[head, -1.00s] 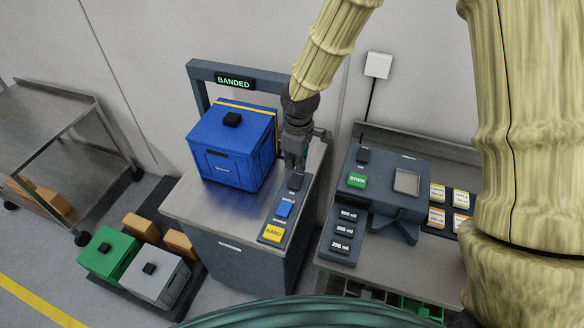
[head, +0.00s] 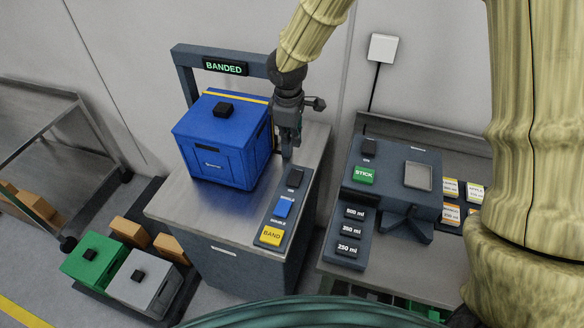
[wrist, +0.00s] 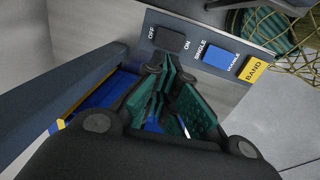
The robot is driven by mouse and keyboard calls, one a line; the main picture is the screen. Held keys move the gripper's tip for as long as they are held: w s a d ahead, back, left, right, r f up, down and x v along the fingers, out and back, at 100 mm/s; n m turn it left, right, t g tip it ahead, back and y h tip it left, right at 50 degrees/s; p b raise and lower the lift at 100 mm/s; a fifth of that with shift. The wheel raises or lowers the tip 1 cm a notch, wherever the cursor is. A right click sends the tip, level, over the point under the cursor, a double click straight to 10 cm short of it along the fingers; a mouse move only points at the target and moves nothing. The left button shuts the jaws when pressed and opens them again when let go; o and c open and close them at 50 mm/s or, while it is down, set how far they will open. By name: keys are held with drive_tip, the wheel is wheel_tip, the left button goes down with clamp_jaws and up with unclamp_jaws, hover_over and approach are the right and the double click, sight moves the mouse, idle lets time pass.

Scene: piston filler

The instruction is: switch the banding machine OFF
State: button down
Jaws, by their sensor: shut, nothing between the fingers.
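The banding machine (head: 160,208) has a frame over its steel top, and its display (head: 224,67) reads BANDED in green. Its control strip holds a black rocker switch (head: 295,178), a blue SINGLE/DOUBLE switch (head: 283,207) and a yellow BAND button (head: 271,236). In the wrist view the black switch (wrist: 170,38) sits between the labels OFF on the left and ON on the right; I cannot tell which side is pressed. My gripper (head: 288,153) is shut and empty, pointing down just behind the black switch, apart from it. Its fingers (wrist: 178,95) show below the switch in the wrist view.
A blue crate (head: 220,145) with a yellow band stands on the machine, left of my gripper. Right is a labeller (head: 392,180) with a STICK button and volume buttons. Green (head: 95,262) and grey (head: 145,280) crates lie low at front left, near a steel trolley (head: 45,130).

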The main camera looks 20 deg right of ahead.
sight(292, 176)
drive_tip(key=f+p, duration=0.1)
drive_tip(key=f, duration=0.3)
drive_tip(key=w+f+p, duration=0.1)
drive_tip(key=f+p, duration=0.1)
drive_tip(key=f, duration=0.2)
drive_tip(key=d+f+p, duration=0.1)
drive_tip(key=f, duration=0.4)
drive_tip(key=shift+w+f, duration=0.1)
drive_tip(key=shift+w, duration=0.05)
drive_tip(key=shift+w+f+p, duration=0.1)
drive_tip(key=shift+f+p, duration=0.25)
drive_tip(key=shift+f, duration=0.1)
drive_tip(key=shift+f+b, duration=0.35)
drive_tip(key=shift+r, duration=0.1)
drive_tip(key=shift+s+a+r, duration=0.25)
drive_tip(key=shift+s+a, duration=0.15)
drive_tip(key=shift+s, duration=0.15)
